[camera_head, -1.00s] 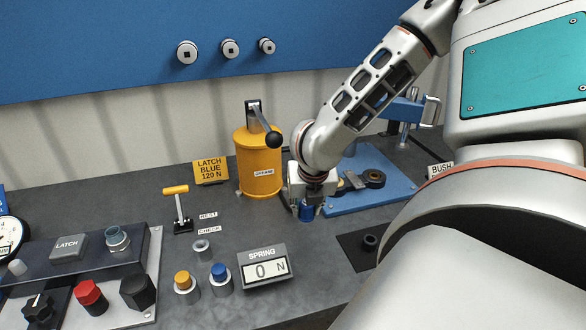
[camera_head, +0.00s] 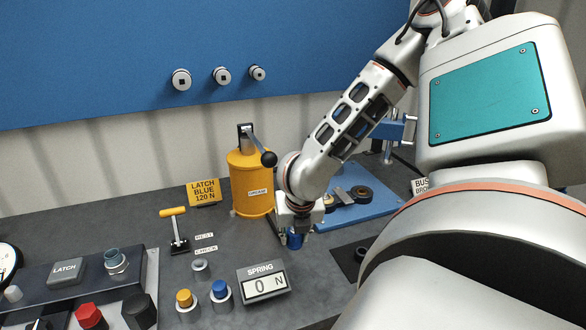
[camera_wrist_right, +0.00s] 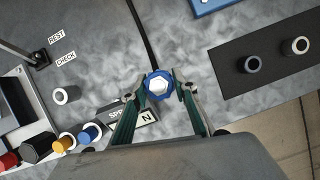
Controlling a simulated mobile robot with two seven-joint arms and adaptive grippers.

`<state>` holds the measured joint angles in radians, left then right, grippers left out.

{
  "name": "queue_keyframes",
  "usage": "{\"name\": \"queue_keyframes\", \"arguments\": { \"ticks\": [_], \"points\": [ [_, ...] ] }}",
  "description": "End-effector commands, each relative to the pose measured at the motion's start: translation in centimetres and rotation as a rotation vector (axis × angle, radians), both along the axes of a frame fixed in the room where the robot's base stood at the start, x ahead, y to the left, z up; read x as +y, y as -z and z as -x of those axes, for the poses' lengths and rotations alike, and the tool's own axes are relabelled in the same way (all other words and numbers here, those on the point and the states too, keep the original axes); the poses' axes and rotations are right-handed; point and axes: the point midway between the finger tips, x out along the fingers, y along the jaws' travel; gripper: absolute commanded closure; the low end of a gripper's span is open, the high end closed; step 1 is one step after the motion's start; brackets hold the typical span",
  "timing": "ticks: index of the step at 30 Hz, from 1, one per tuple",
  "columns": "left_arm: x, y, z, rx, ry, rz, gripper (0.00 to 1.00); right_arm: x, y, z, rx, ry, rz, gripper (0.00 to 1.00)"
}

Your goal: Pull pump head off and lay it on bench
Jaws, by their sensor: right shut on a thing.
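The pump head (camera_wrist_right: 158,86) appears to be the blue round coupler with a pale hexagonal face in the right wrist view. A dark hose runs up from it in that view. My right gripper (camera_wrist_right: 158,90) has one finger on each side of the coupler and is shut on it. In the head view the blue coupler (camera_head: 294,241) shows just under my right gripper (camera_head: 294,232), in front of the yellow grease pump (camera_head: 250,185). Whether the coupler touches the bench (camera_head: 225,238) or what lies under it is hidden. My left gripper is out of view.
A dark mat (camera_wrist_right: 232,70) holds round fittings. The spring display (camera_head: 262,285) reads 0 N; blue (camera_head: 221,291) and yellow (camera_head: 185,300) knobs stand beside it. A blue board (camera_head: 365,205) lies behind. Some bare bench shows between gripper, display and mat.

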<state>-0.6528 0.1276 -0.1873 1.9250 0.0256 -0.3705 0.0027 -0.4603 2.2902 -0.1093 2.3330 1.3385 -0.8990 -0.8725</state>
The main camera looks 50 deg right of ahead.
Motion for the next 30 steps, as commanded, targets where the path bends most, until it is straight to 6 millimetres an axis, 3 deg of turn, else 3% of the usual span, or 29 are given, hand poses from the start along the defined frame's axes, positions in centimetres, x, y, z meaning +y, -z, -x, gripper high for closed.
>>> {"name": "queue_keyframes", "arguments": {
  "ticks": [14,23,30],
  "points": [
    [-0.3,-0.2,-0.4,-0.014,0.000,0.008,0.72,0.0,0.8,0.0,0.000,-0.001,0.001,0.98],
    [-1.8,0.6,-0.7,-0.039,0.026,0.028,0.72,0.0,3.6,0.0,0.000,-0.001,0.000,0.98],
    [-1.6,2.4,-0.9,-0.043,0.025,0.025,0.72,0.0,6.2,0.0,0.002,-0.001,0.001,0.98]
  ]
}}
